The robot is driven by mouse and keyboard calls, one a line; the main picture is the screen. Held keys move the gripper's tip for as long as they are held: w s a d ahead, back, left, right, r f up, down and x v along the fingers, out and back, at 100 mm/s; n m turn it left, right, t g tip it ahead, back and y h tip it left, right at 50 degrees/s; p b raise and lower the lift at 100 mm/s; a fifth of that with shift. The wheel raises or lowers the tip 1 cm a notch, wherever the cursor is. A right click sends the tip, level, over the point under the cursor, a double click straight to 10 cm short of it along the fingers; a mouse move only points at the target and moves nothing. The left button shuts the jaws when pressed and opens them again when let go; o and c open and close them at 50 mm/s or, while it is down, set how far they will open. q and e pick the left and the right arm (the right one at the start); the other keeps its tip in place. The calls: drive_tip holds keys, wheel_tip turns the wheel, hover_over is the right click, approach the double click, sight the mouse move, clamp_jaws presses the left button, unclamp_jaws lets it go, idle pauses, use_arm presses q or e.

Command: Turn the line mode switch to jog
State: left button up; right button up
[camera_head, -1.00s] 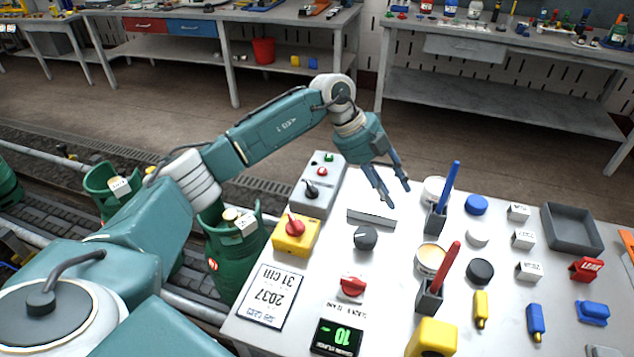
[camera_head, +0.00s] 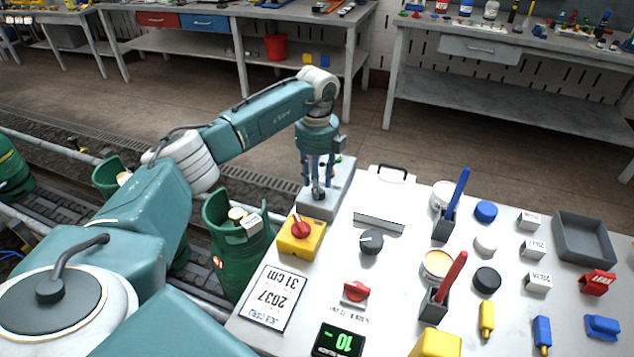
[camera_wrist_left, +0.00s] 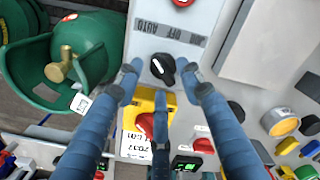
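The line mode switch is a black rotary knob (camera_wrist_left: 163,69) on the grey control box (camera_head: 340,186); in the head view the knob (camera_head: 318,194) is partly hidden by my fingers. I cannot tell clearly which label the knob points at. My left gripper (camera_head: 318,180) points down over the box. Its blue fingers (camera_wrist_left: 161,82) are spread around the knob, open, with gaps visible between fingertips and knob. My right gripper is not in view.
A yellow box with a red rotary switch (camera_head: 300,229) stands just in front of the grey box. Green gas cylinders (camera_head: 236,238) stand on the conveyor to the left. A grey dial (camera_head: 371,241) and a red knob (camera_head: 356,291) are on the white table to the right.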

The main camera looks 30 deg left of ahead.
use_arm(q)
drive_tip(key=shift+f, duration=0.6)
clamp_jaws()
